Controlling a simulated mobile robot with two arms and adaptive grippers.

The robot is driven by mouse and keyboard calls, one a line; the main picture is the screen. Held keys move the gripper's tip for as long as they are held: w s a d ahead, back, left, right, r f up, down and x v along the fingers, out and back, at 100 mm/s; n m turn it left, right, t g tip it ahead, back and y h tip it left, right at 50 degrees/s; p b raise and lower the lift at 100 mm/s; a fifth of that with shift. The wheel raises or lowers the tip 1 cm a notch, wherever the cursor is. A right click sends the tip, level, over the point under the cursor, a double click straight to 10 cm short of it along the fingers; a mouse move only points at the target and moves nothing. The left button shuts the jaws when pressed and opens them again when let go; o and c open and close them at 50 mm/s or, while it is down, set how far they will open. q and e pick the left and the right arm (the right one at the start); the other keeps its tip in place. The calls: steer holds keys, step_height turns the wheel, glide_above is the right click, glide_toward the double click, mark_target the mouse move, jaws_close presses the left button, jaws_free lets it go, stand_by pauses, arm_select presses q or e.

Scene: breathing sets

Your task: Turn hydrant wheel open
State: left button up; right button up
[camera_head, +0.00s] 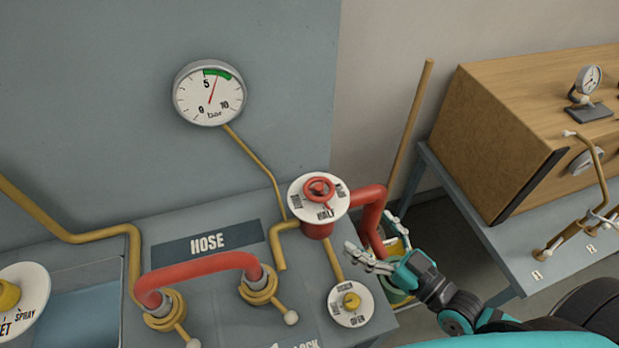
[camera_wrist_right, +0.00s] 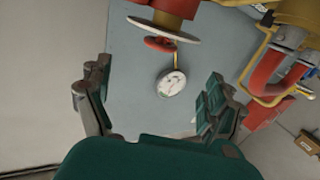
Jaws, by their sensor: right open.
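The red hydrant wheel (camera_head: 318,188) sits on top of the red hydrant body (camera_head: 317,230), above a round white dial plate (camera_head: 299,205) with a HALF label at its front. In the right wrist view the red wheel (camera_wrist_right: 159,44) shows past the white plate (camera_wrist_right: 165,31), ahead of the fingers. My right gripper (camera_head: 373,258) is below and to the right of the wheel, apart from it. It also shows in the right wrist view (camera_wrist_right: 158,98), with its fingers spread and nothing between them. My left gripper is out of view.
A red pipe (camera_head: 372,210) leaves the hydrant close to my right gripper. A smaller dial with a yellow knob (camera_head: 351,301) lies in front. A pressure gauge (camera_head: 208,93) is on the wall panel. A red hose (camera_head: 205,266) bridges two fittings at left. A wooden box (camera_head: 530,110) stands right.

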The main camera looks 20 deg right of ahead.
steer(key=p, duration=0.2)
glide_toward(319, 187)
steer(key=p+x, duration=0.1)
steer(key=x, duration=0.8)
steer(key=shift+w+f, duration=0.15)
steer(key=shift+w+a, duration=0.15)
steer(key=shift+w, duration=0.1)
steer(key=shift+w+f, duration=0.1)
steer(key=shift+w, duration=0.05)
steer(key=c, duration=1.2)
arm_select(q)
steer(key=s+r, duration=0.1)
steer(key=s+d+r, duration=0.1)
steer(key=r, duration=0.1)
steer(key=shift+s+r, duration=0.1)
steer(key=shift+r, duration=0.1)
